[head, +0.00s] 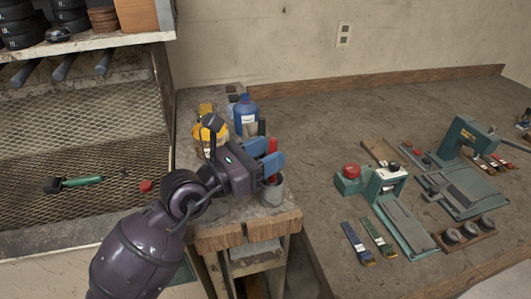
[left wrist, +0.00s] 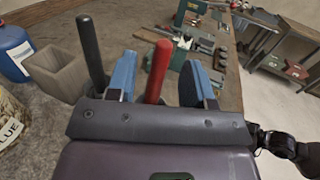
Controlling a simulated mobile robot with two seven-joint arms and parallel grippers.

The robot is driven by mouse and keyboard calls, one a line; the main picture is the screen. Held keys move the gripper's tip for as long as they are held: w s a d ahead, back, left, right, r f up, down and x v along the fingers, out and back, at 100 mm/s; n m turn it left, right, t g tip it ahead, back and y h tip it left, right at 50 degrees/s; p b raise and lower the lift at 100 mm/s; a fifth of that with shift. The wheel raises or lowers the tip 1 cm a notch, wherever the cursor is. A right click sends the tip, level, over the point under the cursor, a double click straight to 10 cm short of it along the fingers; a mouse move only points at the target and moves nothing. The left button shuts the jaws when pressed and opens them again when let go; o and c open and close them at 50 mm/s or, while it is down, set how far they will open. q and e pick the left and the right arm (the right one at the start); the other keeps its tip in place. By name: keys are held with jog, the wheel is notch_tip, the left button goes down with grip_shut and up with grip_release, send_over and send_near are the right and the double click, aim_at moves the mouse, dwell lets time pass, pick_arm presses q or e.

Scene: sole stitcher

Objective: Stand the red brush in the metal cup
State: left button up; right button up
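The red brush (head: 273,146) stands upright with its lower end in the metal cup (head: 273,193) at the front of the small bench; the cup's inside is hidden. In the left wrist view its red handle (left wrist: 159,70) leans slightly. My left gripper (head: 271,158) is open, with its blue fingers on either side of the handle, just above the cup. The left wrist view shows gaps between handle and both fingers (left wrist: 158,82). My right gripper is not in view.
A black handle (left wrist: 92,48) rises beside the left finger, next to a grey-beige square holder (left wrist: 57,74). A blue bottle (head: 246,112) and a yellow glue tin (head: 205,134) stand behind. Green machines (head: 466,140) and several brushes occupy the workbench (head: 310,130) at right.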

pick_arm(q)
jog(key=v, duration=1)
jog(key=shift+s+a+b, duration=0.2)
jog(key=shift+a+b, duration=0.1)
jog(key=shift+a, duration=0.1)
dwell(0.4)
